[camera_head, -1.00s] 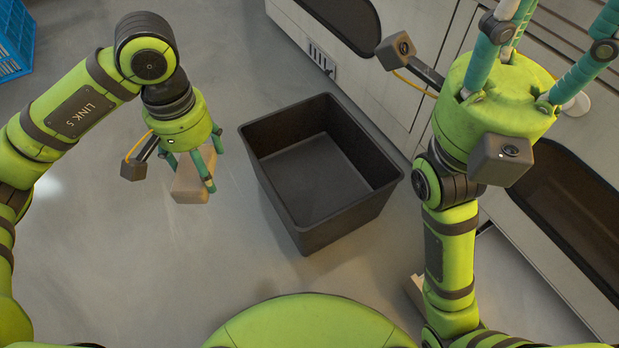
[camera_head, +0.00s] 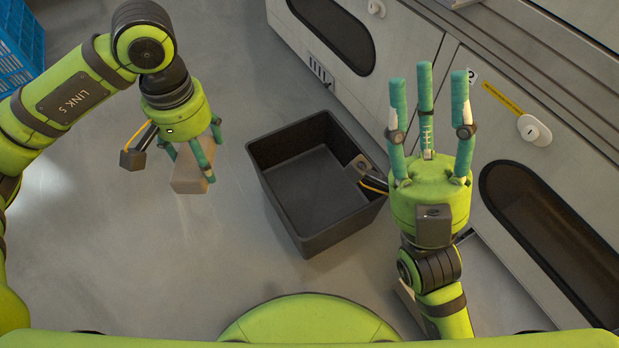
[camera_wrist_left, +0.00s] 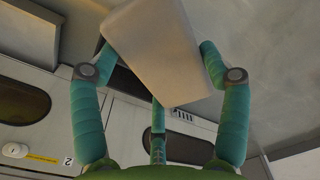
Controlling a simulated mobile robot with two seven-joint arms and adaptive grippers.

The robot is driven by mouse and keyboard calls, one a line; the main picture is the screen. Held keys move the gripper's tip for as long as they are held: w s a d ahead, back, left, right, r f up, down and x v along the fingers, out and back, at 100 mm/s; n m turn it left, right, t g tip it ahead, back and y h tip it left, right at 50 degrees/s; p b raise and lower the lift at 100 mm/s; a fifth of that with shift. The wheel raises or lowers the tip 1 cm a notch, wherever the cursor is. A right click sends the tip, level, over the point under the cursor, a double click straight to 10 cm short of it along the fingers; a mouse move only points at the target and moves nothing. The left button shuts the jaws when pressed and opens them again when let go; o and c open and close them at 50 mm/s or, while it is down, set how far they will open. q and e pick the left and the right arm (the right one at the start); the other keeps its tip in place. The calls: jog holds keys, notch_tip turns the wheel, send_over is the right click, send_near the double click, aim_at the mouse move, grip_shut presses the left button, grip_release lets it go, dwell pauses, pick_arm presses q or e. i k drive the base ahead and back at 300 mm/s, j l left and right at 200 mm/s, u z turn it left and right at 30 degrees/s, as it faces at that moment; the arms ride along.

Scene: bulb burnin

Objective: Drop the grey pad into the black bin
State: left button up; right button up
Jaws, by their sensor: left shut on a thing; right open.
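The grey pad (camera_head: 188,172) is a pale grey-beige block held in the fingers of my left gripper (camera_head: 196,158), which is shut on it. In the left wrist view the pad (camera_wrist_left: 160,45) shows large between the teal fingers. The black bin (camera_head: 290,215) stands open on the floor, to the right of the pad. The part of its inside that shows is empty. My right gripper (camera_head: 428,105) is open and empty, fingers spread upward in the picture, to the right of the bin. Part of its wrist overlaps the bin's right rim.
Pale cabinets with dark windows (camera_head: 530,215) and white knobs (camera_head: 533,130) run along the right and back. A blue crate (camera_head: 22,40) sits at the far left. The grey floor (camera_head: 130,260) is clear between the left arm and the bin.

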aim_at(310, 193)
jog(key=i+j+z, duration=0.1)
jog(key=j, duration=0.25)
jog(key=i+j+z, duration=0.1)
jog(key=j, duration=0.3)
jog(key=i+z, duration=0.1)
jog(key=z, duration=1.05)
